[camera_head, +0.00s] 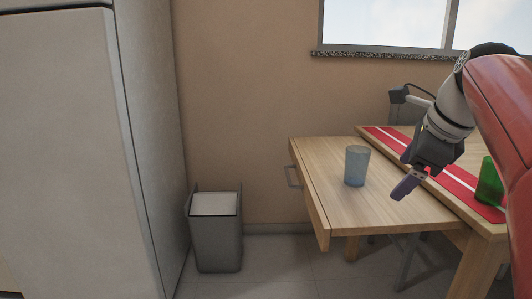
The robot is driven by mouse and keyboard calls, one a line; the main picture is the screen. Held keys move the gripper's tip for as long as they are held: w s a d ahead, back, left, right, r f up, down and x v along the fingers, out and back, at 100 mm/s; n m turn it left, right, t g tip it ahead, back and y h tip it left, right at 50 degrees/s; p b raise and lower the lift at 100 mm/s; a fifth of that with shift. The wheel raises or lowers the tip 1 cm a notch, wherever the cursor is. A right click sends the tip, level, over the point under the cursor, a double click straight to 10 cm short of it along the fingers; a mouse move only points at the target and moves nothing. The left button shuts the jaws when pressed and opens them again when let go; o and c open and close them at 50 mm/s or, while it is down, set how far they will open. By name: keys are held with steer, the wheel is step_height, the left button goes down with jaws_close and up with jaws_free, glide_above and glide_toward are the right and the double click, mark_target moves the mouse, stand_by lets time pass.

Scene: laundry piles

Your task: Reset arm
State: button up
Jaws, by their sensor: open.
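My gripper (407,184) is on the right of the head view, at the end of my red and grey arm. It points down and to the left, over the wooden table (325,199). Its jaws are open, and nothing shows between them. A blue translucent cup (356,166) stands upright on the table to the left of my gripper, apart from it.
A green cup (489,182) stands at the far right, partly hidden by my arm. A red runner with white stripes (385,138) lies on the table. A grey bin (216,232) stands on the floor beside a tall pale cabinet (65,150). A window (385,24) is behind.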

steer(key=s+a+f+n+h+p, duration=0.1)
steer(key=s+a+f+n, duration=0.4)
steer(key=s+f+n, duration=0.3)
steer(key=s+a+f+n+p, duration=0.2)
steer(key=s+a+f+n, duration=0.3)
steer(key=s+f+n, duration=0.4)
step_height(320, 180, down, 2)
steer(key=n, duration=0.6)
steer(key=shift+s+n+h, duration=0.25)
steer(key=shift+n+h, duration=0.05)
steer(key=shift+h, duration=0.1)
steer(key=shift+a, duration=0.1)
